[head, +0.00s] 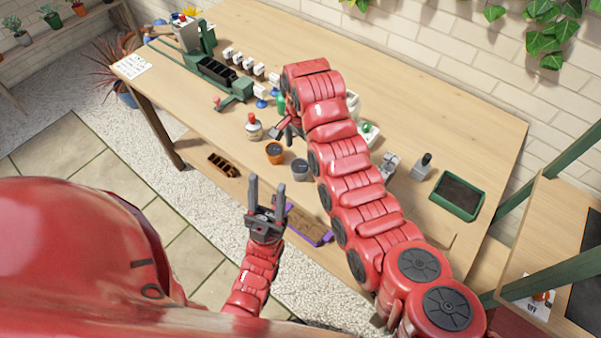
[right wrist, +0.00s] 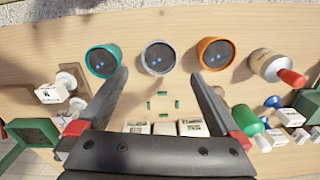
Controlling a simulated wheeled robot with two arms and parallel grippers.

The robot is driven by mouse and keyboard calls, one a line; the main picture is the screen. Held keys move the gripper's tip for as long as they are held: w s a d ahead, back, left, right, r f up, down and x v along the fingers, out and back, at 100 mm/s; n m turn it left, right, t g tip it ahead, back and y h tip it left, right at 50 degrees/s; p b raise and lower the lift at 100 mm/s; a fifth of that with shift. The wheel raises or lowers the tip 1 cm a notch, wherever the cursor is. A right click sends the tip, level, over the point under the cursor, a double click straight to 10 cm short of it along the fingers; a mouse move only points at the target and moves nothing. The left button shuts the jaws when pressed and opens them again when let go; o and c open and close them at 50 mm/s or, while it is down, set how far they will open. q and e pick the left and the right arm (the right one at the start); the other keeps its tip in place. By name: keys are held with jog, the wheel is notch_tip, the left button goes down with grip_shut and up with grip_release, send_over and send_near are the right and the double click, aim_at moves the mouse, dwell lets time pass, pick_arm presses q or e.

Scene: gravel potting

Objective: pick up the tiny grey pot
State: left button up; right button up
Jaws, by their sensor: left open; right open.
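The tiny grey pot (head: 299,170) stands upright near the table's front edge in the head view, just right of an orange pot (head: 274,152). In the right wrist view the grey pot (right wrist: 158,57) stands between a teal pot (right wrist: 103,60) and the orange pot (right wrist: 214,52). My right gripper (right wrist: 160,76) is open and empty; the grey pot appears in the gap ahead of its fingertips, with no contact visible. In the head view the right arm hides the teal pot. My left gripper (head: 267,182) is open and empty, in front of the table edge.
A white bottle with a red top (head: 254,127) stands left of the pots. A purple-edged tray (head: 325,238) lies low near my left gripper. A green soil tray (head: 457,197) is at the right. Several small labelled items stand behind the pots.

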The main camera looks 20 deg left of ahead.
aim_at(300, 166)
notch_tip(300, 166, down, 4)
jog(key=shift+d+r+p, duration=0.1)
jog(key=shift+p, duration=0.45)
jog(key=shift+s+f+p, duration=0.15)
jog(key=shift+f+p, duration=0.15)
jog(key=shift+f, duration=0.1)
notch_tip(300, 166, down, 3)
jog(key=shift+r+p, duration=0.1)
jog(key=shift+p, duration=0.55)
jog(key=shift+f, duration=1)
jog(key=shift+c, duration=0.3)
jog(key=c, duration=1.4)
jog(key=shift+o, duration=0.2)
jog(key=shift+r, duration=0.15)
